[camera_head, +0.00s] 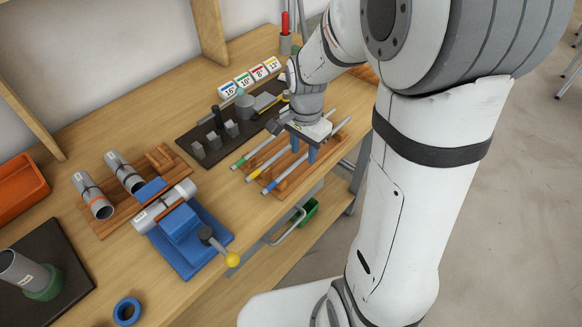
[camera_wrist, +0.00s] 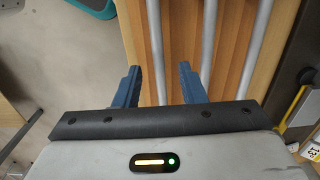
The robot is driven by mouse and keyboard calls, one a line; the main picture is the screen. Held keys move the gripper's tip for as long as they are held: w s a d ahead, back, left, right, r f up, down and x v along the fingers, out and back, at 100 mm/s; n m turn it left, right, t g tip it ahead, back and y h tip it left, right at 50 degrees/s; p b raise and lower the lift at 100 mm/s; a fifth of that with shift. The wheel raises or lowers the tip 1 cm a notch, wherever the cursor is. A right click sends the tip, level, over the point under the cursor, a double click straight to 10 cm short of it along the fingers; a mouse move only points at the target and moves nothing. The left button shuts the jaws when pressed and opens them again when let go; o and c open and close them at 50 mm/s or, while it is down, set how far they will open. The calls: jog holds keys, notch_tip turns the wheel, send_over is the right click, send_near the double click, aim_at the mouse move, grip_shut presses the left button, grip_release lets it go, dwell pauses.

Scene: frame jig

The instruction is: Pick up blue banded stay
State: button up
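The blue banded stay (camera_head: 292,170) is a grey rod with a blue band at its near left end, lying on a slotted wooden rack (camera_head: 287,183). It is the rod nearest the bench's front edge. My gripper (camera_head: 303,150) points down over the rack with its blue fingers apart. In the wrist view the fingers of my gripper (camera_wrist: 160,85) stand on either side of the outermost rod (camera_wrist: 155,45), which appears to be the blue banded stay. No band shows in that view. Whether the fingers touch the rod cannot be told.
A yellow banded rod (camera_head: 257,174) and a green banded rod (camera_head: 240,162) lie parallel beside it on the rack. A dark tool board (camera_head: 190,141) is behind. A blue fixture (camera_head: 190,245) with a yellow-knobbed lever stands at front left. Bare bench lies between.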

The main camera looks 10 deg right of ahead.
jog(key=shift+f, duration=0.3)
jog(key=shift+c, duration=0.4)
grip_shut()
